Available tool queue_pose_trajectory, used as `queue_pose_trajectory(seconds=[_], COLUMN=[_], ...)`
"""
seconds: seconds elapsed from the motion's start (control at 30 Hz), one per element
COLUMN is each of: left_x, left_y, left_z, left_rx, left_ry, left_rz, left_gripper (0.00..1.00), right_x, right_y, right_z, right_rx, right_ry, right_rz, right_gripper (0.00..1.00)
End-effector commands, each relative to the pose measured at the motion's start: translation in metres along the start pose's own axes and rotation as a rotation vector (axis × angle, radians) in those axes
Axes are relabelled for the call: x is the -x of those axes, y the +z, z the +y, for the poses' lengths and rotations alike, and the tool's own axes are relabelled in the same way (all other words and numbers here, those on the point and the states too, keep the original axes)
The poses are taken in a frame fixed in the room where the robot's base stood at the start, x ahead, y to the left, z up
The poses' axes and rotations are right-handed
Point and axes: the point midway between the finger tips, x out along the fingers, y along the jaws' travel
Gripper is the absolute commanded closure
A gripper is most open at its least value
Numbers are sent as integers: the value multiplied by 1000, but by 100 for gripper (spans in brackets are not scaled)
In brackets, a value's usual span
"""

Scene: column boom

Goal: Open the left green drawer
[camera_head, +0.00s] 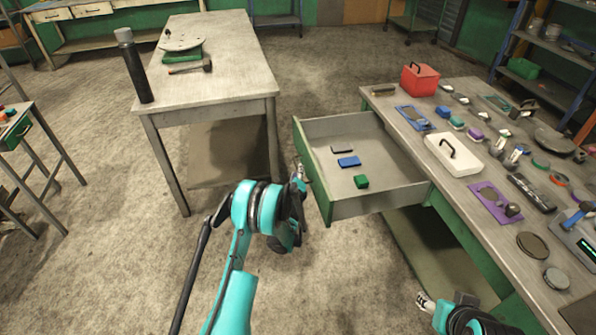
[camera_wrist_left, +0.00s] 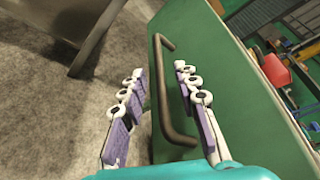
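The green-fronted drawer (camera_head: 345,125) is pulled far out of the right-hand workbench, and its grey inside shows. Its green front (camera_wrist_left: 225,75) fills much of the left wrist view. A dark bar handle (camera_wrist_left: 161,85) stands on that front. My left gripper (camera_wrist_left: 158,80) is open, with its purple-padded fingers apart on either side of the handle; I cannot tell whether either touches it. In the head view my left gripper (camera_head: 299,178) is at the drawer front, partly hidden by its own arm. My right gripper (camera_head: 425,302) shows only in part at the bottom, below the workbench edge.
A blue block (camera_head: 349,162), a green block (camera_head: 361,181) and a dark flat piece (camera_head: 342,149) lie in the drawer. The right workbench (camera_head: 400,112) holds a red box (camera_head: 420,79), a white case (camera_head: 453,154) and tools. Another table (camera_head: 235,65) stands left; floor between is clear.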

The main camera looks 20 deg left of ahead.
Motion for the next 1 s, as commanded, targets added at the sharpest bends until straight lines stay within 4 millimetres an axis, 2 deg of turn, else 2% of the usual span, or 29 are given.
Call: queue_pose_trajectory(seconds=[0.1,0.3,1.0], left_x=[22,44,47], left_y=[0,0,0], left_z=[0,0,0], left_rx=[-1,-2,-1], left_ry=[0,1,0], left_rz=[1,0,0], left_gripper=[69,69,69], right_x=[0,0,0], right_y=[0,0,0], right_z=[0,0,0], right_rx=[0,0,0], right_ry=[0,0,0], right_rz=[0,0,0], right_gripper=[48,48,48])
